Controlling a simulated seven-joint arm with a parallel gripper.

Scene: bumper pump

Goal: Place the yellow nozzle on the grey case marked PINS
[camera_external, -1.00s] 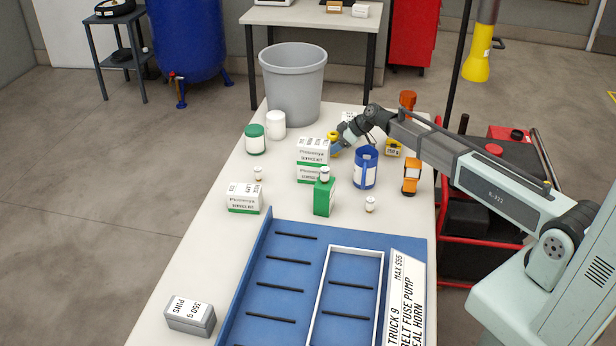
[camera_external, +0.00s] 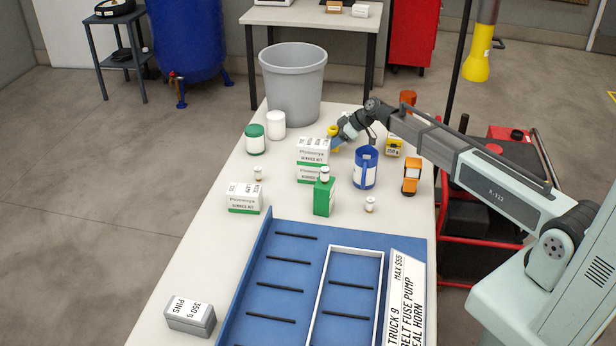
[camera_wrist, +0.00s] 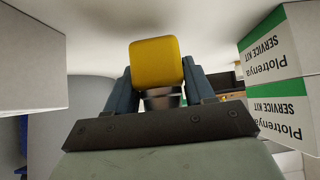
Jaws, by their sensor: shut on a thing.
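The yellow nozzle (camera_wrist: 157,62) is between my gripper's two fingers in the wrist view. It shows as a small yellow end at the gripper in the external view (camera_external: 333,131). My gripper (camera_external: 337,138) is shut on it, beside the stacked service kit boxes and left of the blue mug. Whether the nozzle touches the table cannot be told. The grey case marked PINS (camera_external: 190,315) lies at the near left of the table, far from my gripper, with its label facing up.
Stacked service kit boxes (camera_external: 313,151) stand close to my gripper. A blue mug (camera_external: 365,170), a green box (camera_external: 324,198) and an orange item (camera_external: 411,177) are nearby. A blue tray (camera_external: 262,268) with a raised edge lies right of the case. The table's left strip is mostly clear.

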